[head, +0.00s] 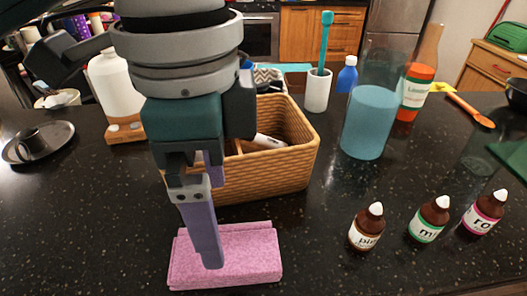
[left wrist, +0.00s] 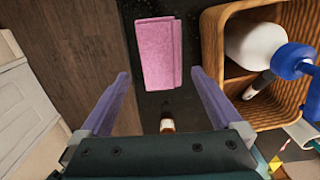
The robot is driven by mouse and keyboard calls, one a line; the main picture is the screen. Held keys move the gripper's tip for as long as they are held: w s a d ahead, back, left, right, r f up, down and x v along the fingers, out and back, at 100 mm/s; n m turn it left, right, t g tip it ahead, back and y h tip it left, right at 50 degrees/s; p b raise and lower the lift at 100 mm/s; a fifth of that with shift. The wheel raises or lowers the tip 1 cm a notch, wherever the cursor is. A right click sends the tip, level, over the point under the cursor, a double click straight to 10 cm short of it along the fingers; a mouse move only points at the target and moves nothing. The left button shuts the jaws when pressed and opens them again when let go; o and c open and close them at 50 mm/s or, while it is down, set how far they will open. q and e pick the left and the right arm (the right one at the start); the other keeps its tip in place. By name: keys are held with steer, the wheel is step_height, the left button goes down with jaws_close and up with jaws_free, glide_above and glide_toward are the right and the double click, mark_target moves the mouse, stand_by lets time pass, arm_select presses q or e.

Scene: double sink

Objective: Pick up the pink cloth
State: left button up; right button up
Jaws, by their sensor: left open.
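The pink cloth (head: 245,258) lies folded flat on the dark counter near its front edge, in front of the wicker basket. In the left wrist view the cloth (left wrist: 155,55) shows beyond and between the fingertips. My left gripper (head: 209,240) reaches down over the cloth, and its near finger hides part of the cloth's left half. In the left wrist view my left gripper (left wrist: 161,74) has its two purple fingers wide apart with nothing between them. I cannot tell how far the fingertips are above the cloth. My right gripper is not in view.
The wicker basket (head: 290,160) stands just behind the cloth. A glass of blue liquid (head: 367,125) and several small brown bottles (head: 367,228) stand to the right. A white dispenser (head: 113,90) and a black plate (head: 38,143) are at left. The counter left of the cloth is clear.

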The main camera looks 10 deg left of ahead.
mark_target(225, 251)
arm_select(q)
step_height(225, 251, down, 8)
steer(key=shift+s+d+f+p, duration=0.1)
steer(key=shift+s+p, duration=0.05)
steer(key=shift+p, duration=0.25)
steer(key=c, duration=1.2)
